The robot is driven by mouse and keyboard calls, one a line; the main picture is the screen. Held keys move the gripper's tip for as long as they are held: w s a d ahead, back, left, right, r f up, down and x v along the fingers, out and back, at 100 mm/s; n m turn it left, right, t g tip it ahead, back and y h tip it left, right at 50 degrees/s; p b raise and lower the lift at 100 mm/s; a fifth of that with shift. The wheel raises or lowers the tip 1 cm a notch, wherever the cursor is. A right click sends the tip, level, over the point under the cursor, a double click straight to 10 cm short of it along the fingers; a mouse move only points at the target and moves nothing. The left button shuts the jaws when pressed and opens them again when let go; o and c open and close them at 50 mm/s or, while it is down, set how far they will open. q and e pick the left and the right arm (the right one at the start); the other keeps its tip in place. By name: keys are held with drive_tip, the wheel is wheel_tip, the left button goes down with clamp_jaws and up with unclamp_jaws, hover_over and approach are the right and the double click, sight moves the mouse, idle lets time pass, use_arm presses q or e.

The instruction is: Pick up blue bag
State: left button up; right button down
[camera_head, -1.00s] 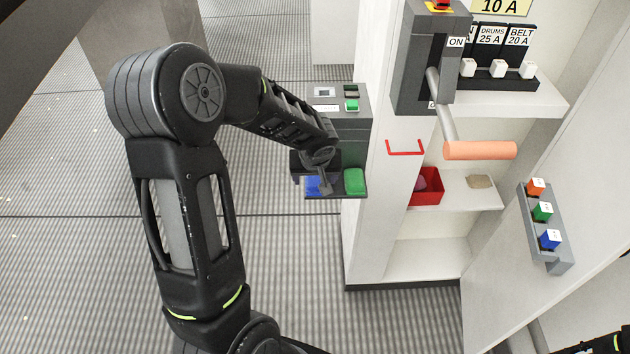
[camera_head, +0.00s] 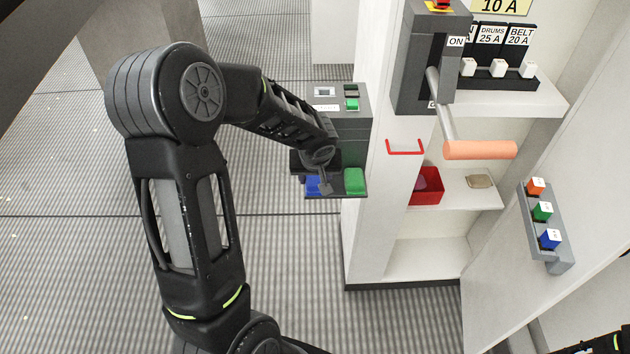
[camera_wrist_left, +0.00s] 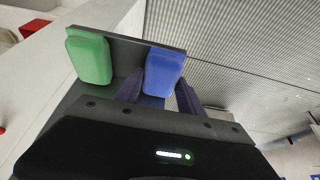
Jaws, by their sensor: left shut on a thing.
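The blue bag (camera_head: 313,186) lies on a small dark shelf (camera_head: 345,194) at the front of a grey box, partly hidden by my left gripper (camera_head: 322,187). In the left wrist view the blue bag (camera_wrist_left: 162,73) sits between the two fingers of my left gripper (camera_wrist_left: 158,88), which is shut on it. The bag appears still at the shelf; I cannot tell whether it is lifted. A green bag (camera_head: 354,181) lies beside it on the right, and also shows in the left wrist view (camera_wrist_left: 89,57). My right gripper is not clearly in view.
The grey box (camera_head: 350,130) above the shelf is fixed to a white cabinet. A red hook (camera_head: 405,149), a red bin (camera_head: 427,186) and an orange lever handle (camera_head: 480,150) are to the right. The striped floor to the left is clear.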

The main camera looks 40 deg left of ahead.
use_arm(q)
drive_tip(key=c, duration=0.4)
drive_tip(key=shift+o, duration=0.2)
wheel_tip(320, 180, up, 28)
idle(0.6)
idle(0.5)
